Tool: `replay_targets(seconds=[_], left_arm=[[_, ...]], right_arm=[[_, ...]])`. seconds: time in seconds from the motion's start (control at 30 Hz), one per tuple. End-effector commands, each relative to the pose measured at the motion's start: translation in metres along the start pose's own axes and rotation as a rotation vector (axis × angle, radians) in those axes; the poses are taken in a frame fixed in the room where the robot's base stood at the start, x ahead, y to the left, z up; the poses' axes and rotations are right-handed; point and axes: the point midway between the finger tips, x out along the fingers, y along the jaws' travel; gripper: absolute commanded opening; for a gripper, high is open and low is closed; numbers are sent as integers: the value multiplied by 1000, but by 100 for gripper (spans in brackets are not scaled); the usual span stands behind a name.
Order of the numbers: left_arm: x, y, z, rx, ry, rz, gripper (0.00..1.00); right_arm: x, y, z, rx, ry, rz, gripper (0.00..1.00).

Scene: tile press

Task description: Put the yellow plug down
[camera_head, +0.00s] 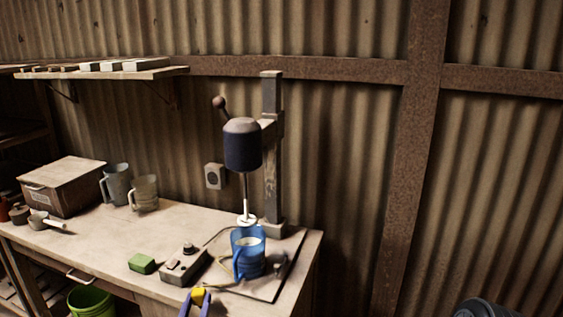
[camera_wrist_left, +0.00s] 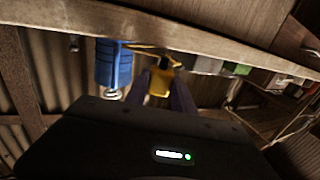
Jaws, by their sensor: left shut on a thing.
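The yellow plug (camera_head: 198,296) is small and sits between the fingertips of my left gripper (camera_head: 194,302), at the bottom of the head view near the table's front edge. The left gripper is shut on it. In the left wrist view the yellow plug (camera_wrist_left: 161,84) shows between the two purple-blue fingers, with a thin yellow cord running off behind it. In the head view a cord also lies on the table beside the blue jug. I cannot tell whether the plug touches the table. My right gripper is in neither view.
The worktable (camera_head: 185,222) carries a blue jug (camera_head: 248,262) under a press (camera_head: 243,145), a grey control box (camera_head: 184,265), a green block (camera_head: 142,263), two pale mugs and a brown box (camera_head: 62,185). A wall socket (camera_head: 214,176) is behind. Bare tabletop lies left of centre.

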Motion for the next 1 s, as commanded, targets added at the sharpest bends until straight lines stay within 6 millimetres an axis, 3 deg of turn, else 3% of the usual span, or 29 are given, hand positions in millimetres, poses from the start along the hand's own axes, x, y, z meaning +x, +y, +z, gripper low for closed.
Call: replay_targets(seconds=[0.67, 1.0], left_arm=[[-1, 8, -1, 2, 2, 35, 0], [-17, 33, 4, 4, 2, 287, 0]], right_arm=[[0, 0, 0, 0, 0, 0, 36], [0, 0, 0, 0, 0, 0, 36]])
